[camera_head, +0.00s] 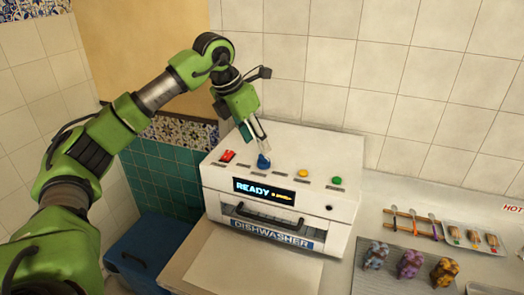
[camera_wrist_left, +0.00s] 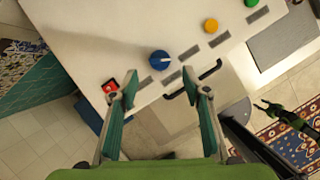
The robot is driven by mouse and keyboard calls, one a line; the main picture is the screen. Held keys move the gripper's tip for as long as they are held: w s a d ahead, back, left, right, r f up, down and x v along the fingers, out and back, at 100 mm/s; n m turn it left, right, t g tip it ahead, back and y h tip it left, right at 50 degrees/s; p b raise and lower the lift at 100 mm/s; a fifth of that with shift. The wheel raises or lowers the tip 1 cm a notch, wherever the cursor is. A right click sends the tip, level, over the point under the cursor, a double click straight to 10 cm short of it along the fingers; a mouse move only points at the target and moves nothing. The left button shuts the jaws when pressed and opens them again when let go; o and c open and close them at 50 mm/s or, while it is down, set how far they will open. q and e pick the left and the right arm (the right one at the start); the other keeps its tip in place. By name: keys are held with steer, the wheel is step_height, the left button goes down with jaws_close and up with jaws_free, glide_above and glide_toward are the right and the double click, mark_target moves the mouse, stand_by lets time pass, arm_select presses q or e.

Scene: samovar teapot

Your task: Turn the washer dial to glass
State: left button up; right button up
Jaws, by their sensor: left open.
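The white dishwasher (camera_head: 285,190) stands on the counter against the tiled wall. Its front display (camera_head: 270,193) reads READY. The blue dial (camera_head: 263,161) sits on its top, among several small dark label plates too small to read. In the left wrist view the dial (camera_wrist_left: 159,60) shows a white pointer mark on its right side. My left gripper (camera_head: 257,143) is open and empty just above the dial. In its wrist view the fingertips (camera_wrist_left: 160,76) are spread, with the dial ahead between them. My right gripper (camera_wrist_left: 272,108) shows small at the right edge; its opening is unclear.
A red switch (camera_head: 227,156), a yellow button (camera_head: 303,174) and a green button (camera_head: 337,181) are also on the top. A door handle (camera_head: 265,218) is on the front. Small figures (camera_head: 410,264) stand on a grey mat to the right. A blue bin (camera_head: 145,250) is below left.

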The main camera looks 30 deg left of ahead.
mark_target(263, 157)
arm_select(q)
steer(key=p+x, duration=0.1)
steer(key=x, duration=0.5)
steer(key=shift+w, duration=0.15)
steer(key=shift+f, duration=0.1)
steer(key=shift+c, duration=0.7)
steer(key=c, duration=1)
arm_select(e)
steer(key=shift+w+a+r, duration=0.15)
steer(key=shift+w+r, duration=0.65)
steer(key=shift+w, duration=0.15)
